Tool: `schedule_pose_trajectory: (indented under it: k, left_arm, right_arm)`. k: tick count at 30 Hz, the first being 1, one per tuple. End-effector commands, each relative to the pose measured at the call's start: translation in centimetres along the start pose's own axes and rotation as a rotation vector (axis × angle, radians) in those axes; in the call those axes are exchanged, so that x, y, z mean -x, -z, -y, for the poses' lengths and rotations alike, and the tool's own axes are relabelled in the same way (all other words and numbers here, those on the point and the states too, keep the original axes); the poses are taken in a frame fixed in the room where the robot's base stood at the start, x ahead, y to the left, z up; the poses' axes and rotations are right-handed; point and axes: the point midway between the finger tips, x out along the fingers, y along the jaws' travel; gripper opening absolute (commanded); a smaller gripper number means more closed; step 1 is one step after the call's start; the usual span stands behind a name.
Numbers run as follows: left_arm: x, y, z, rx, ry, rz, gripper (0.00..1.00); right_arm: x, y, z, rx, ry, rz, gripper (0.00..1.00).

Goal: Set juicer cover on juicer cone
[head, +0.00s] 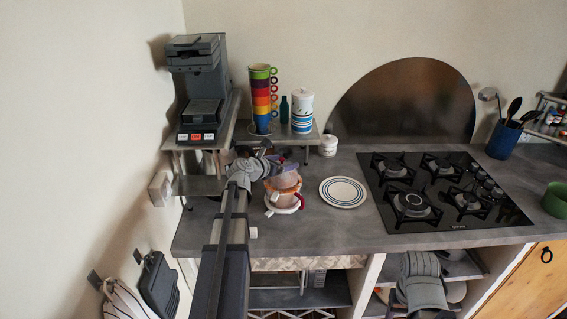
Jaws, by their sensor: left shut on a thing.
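My left gripper (275,165) is over the left part of the counter, beside the juicer stack. It is shut on the juicer cover (286,180), a translucent pinkish dome. The cover is at the top of the stack, directly above an orange-rimmed part and the white juicer base (284,206), which has a red handle or spout. The juicer cone is hidden under the cover. I cannot tell whether the cover touches the part below or hangs just above it. My right arm shows at the lower right in front of the counter; its fingertips cannot be made out.
A striped plate (343,192) lies right of the juicer, then a black gas hob (440,190). Behind stand a small shelf with stacked colored mugs (261,97), a striped jar (302,112), a white lidded pot (328,146) and a coffee machine (198,88) at left.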

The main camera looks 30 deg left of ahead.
Motion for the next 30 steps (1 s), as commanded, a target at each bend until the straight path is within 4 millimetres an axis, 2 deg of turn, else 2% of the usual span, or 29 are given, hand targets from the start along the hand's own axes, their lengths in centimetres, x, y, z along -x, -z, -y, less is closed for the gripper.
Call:
schedule_pose_trajectory:
  k: [17, 18, 21, 30]
  left_arm:
    - [-0.20, 0.49, 0.00, 0.000, 0.000, 0.000, 0.25]
    - [-0.20, 0.48, 0.00, 0.000, 0.000, 0.000, 0.89]
    - [-0.17, 0.43, 0.00, 0.000, 0.000, 0.000, 1.00]
    - [-0.17, 0.43, 0.00, 0.000, 0.000, 0.000, 1.00]
  right_arm:
    - [-0.53, 0.03, 0.05, 0.000, 0.000, 0.000, 0.61]
    - [-0.52, 0.03, 0.05, 0.000, 0.000, 0.000, 0.61]
    - [-0.46, 0.03, 0.04, 0.000, 0.000, 0.000, 0.61]
    - [-0.46, 0.03, 0.04, 0.000, 0.000, 0.000, 0.61]
